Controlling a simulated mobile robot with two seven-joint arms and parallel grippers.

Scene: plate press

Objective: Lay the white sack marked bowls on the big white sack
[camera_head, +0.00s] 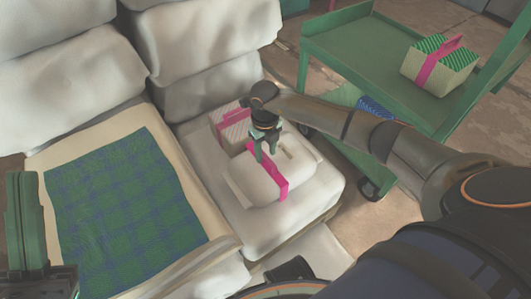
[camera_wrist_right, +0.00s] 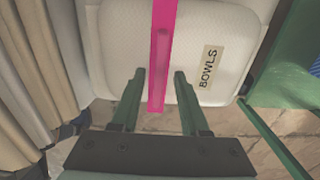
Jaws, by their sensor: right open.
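The white sack marked bowls (camera_head: 258,184) has a pink strap and appears to rest on top of the big white sack (camera_head: 313,207). Its BOWLS label shows in the right wrist view, where the sack (camera_wrist_right: 205,30) fills the top middle. My right gripper (camera_head: 265,150) is over the sack, pointing down. It is open, with its fingers (camera_wrist_right: 158,75) on either side of the pink strap in the picture. Whether they touch the sack is hidden. My left gripper (camera_head: 27,220) is at the left edge, away from the sacks, its opening unclear.
A striped parcel (camera_head: 228,128) with a pink strap sits just behind the bowls sack. Large white sacks (camera_head: 207,40) are piled at the back. A blue-green plaid cloth (camera_head: 120,200) lies at left. A green cart (camera_head: 345,40) at right carries a green-topped parcel (camera_head: 438,68).

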